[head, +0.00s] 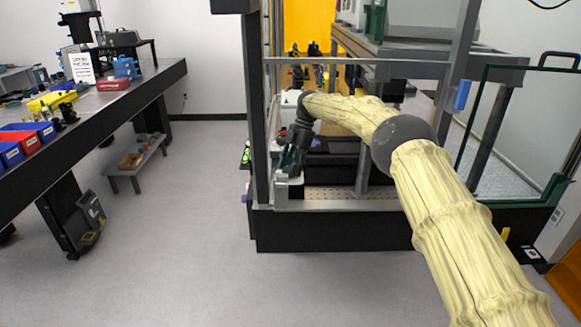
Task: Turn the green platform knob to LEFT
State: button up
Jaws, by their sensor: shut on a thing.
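My gripper (286,165) is inside the left front of the framed machine, pointing down beside the left post. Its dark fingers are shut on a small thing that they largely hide. It appears to be the green platform knob, but its pointer and setting cannot be read. A pale block (284,186) is just below the fingers. A small yellow-green part (245,153) shows separately on the outer left side of the post.
The machine's dark post (258,110) and metal front rail (335,205) are close to my gripper. A green-edged panel (520,130) stands open at right.

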dwell(0.3)
jog(key=o, duration=1)
jog(key=shift+o, duration=0.2)
jog(key=v, duration=0.7)
jog(key=shift+r, duration=0.2)
jog(key=shift+w+d, duration=0.1)
